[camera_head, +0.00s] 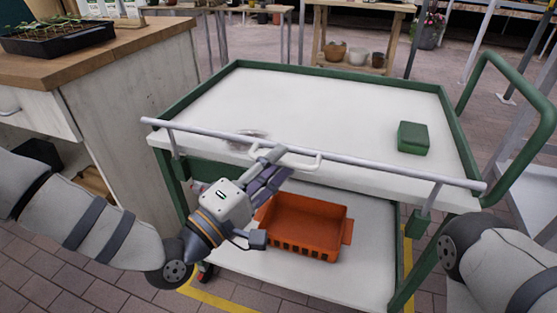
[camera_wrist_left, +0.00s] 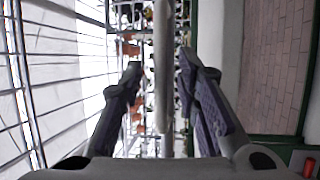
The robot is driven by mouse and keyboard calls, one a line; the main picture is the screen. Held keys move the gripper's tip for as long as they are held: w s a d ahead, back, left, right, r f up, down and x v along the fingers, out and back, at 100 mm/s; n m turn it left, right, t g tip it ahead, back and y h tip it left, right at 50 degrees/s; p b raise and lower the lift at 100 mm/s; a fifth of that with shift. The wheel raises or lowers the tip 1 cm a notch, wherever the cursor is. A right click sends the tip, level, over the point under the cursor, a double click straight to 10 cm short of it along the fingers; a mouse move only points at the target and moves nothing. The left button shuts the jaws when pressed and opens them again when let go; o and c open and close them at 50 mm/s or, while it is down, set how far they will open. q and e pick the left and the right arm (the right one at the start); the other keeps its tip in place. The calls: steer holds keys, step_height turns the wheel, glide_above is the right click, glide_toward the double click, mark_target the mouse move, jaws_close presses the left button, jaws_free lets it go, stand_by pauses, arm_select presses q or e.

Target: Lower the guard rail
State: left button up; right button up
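The guard rail (camera_head: 400,172) is a long silver bar along the near edge of the green-framed cart (camera_head: 452,128). It stands raised slightly above the white top on short posts. Visible gaps separate the bar from both fingers. My right gripper is out of view.
A green box (camera_head: 413,138) sits on the cart top at the right. An orange basket (camera_head: 307,224) stands on the lower shelf below the rail. A wooden-topped cabinet (camera_head: 120,100) stands close to the cart's left. The cart's push handle (camera_head: 508,62) rises at the right.

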arm_select(q)
steer(key=shift+w+d, duration=0.45)
steer(key=shift+w, duration=0.05)
jaws_close()
step_height(320, 180, down, 8)
steer(key=b, duration=0.5)
steer(key=shift+s, duration=0.15)
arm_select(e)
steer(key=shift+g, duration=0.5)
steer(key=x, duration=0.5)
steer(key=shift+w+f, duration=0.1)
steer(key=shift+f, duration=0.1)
arm_select(q)
steer(key=shift+f, duration=0.1)
jaws_free()
steer(key=shift+a, duration=0.1)
